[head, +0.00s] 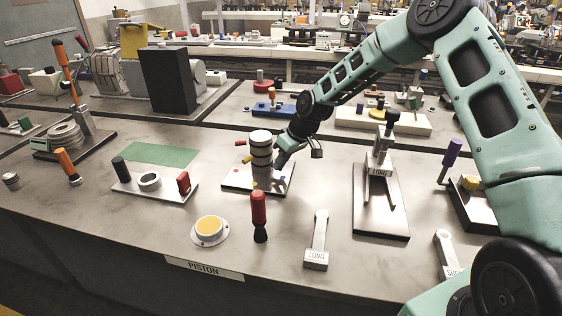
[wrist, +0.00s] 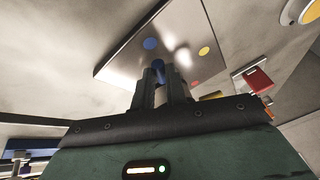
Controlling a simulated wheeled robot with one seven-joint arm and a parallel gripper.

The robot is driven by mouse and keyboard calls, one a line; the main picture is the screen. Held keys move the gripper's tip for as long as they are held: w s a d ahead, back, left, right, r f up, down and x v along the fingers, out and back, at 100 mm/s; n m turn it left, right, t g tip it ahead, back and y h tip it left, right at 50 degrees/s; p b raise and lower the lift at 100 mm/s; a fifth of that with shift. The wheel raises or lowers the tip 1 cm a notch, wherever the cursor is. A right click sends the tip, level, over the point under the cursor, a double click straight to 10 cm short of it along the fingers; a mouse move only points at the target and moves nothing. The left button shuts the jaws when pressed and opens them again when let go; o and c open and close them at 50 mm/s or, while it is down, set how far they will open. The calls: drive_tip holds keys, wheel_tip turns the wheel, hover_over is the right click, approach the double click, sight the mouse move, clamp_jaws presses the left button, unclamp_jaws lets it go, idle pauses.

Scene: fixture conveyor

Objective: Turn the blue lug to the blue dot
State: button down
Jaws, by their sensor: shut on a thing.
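My gripper (head: 279,161) is at the column's right side. In the wrist view my gripper (wrist: 160,75) is shut on the blue lug (wrist: 158,67), which shows between the fingertips. The blue dot (wrist: 150,43) lies on the plate just beyond the lug in that view. A yellow dot (wrist: 204,50) and a red dot (wrist: 195,84) lie to the right. The fingers hide part of the lug.
A red-handled tool (head: 259,212) and a yellow-topped round piece (head: 209,229) stand in front. A fixture marked LONG (head: 380,205) stands right. A green mat (head: 160,154) lies behind left.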

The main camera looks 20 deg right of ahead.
drive_tip(key=c, duration=1.4)
unclamp_jaws()
drive_tip(key=b+v, duration=0.2)
drive_tip(key=v, duration=1.5)
drive_tip(key=shift+r, duration=0.15)
drive_tip(key=shift+d, duration=0.1)
